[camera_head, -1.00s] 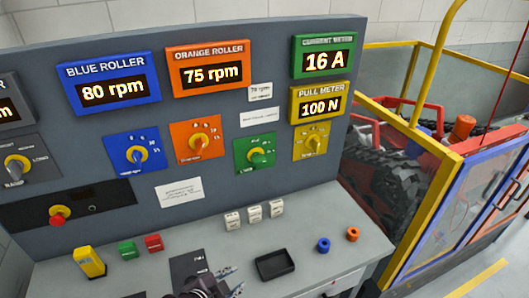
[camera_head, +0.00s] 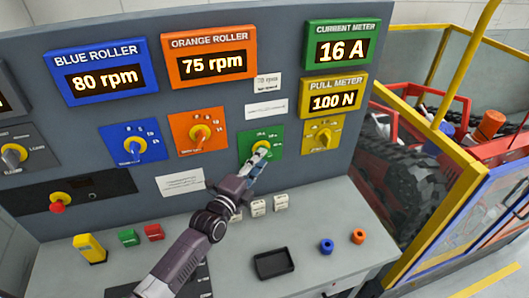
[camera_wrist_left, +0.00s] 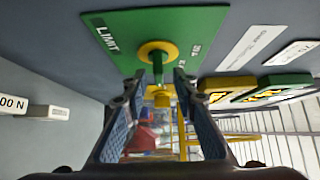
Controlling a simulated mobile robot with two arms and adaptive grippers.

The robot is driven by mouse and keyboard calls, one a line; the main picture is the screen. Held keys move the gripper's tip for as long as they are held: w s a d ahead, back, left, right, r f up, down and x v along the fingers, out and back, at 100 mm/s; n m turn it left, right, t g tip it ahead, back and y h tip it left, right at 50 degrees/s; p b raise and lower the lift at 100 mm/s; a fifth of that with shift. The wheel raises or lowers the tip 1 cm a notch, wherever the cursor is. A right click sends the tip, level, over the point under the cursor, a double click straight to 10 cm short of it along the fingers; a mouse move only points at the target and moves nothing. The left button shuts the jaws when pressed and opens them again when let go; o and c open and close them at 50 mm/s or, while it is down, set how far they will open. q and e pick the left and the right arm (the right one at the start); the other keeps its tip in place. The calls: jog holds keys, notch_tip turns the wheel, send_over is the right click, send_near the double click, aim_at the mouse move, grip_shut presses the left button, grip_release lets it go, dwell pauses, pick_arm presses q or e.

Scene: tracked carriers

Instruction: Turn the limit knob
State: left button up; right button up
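The limit knob sits on a green plate (camera_head: 276,137) on the upright grey panel. In the left wrist view the plate (camera_wrist_left: 190,30) reads "LIMIT" and the knob (camera_wrist_left: 159,62) shows a yellow ring and a green grip. My left gripper (camera_head: 258,160) is at this knob and hides part of it in the head view. In the left wrist view the gripper (camera_wrist_left: 160,80) is open, with one finger on each side of the grip and visible gaps between. My right gripper is not in view.
Blue (camera_head: 135,143), orange (camera_head: 200,132) and yellow (camera_head: 323,135) knob plates flank the green one. The current meter (camera_head: 342,45) above reads 16 A. The desk below holds a black tray (camera_head: 273,263), small blocks and two rings. A fenced machine stands right.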

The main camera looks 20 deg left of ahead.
pick_arm(q)
jog(key=w, duration=0.2)
jog(key=shift+w+d, duration=0.3)
jog(key=shift+w, duration=0.25)
jog(key=shift+f, duration=0.1)
grip_shut()
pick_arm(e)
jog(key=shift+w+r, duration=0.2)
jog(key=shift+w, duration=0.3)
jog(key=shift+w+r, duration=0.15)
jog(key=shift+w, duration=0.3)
